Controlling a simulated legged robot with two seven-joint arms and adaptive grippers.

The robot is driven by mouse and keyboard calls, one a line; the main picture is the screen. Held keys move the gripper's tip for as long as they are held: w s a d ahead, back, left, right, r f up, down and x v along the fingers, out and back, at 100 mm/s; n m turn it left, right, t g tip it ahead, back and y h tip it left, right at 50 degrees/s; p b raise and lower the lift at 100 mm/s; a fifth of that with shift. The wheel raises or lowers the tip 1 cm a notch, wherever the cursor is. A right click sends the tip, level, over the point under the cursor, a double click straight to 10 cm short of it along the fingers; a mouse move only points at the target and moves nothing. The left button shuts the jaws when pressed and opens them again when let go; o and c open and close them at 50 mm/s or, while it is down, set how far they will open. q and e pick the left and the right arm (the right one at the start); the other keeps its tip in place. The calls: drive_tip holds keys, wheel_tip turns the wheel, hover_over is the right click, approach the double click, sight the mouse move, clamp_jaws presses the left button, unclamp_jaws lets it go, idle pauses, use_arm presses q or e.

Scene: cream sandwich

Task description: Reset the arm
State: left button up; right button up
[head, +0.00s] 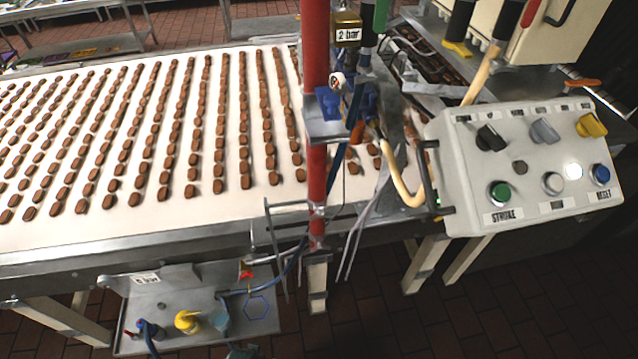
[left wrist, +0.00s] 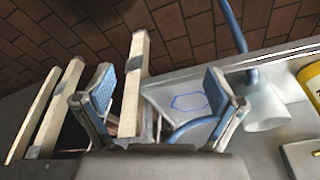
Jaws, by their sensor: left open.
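My left gripper (left wrist: 158,88) shows in the left wrist view with its two blue-padded fingers spread wide and nothing between them. It hangs above the edge of a metal tray (left wrist: 258,68) that has a blue hexagon outline (left wrist: 188,102) drawn on it. In the head view a small dark shape at the bottom edge may be part of this gripper, but I cannot tell. The same tray (head: 195,270) shows there under the conveyor, with the outline (head: 258,307) at its right. My right gripper is in neither view.
A white conveyor (head: 60,225) carries rows of brown biscuits. A red post (head: 316,190) rises at its front edge. A control box (head: 470,150) with knobs and buttons stands right. A yellow-topped bottle (head: 187,320) and blue items lie on the tray. Pale legs (left wrist: 135,85) stand near my gripper.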

use_arm(q)
drive_tip(key=s+f+g, duration=0.1)
drive_tip(key=s+f, duration=0.2)
drive_tip(key=f, duration=0.5)
drive_tip(key=s+f, duration=0.4)
drive_tip(key=f, duration=0.4)
drive_tip(key=s+a+f+b, duration=0.1)
drive_tip(key=s+a+f, duration=0.2)
drive_tip(key=s+f, duration=0.7)
drive_tip(key=s, duration=0.3)
drive_tip(key=shift+s+a+g, duration=0.15)
drive_tip(key=shift+a+g, duration=0.05)
drive_tip(key=shift+g, duration=0.2)
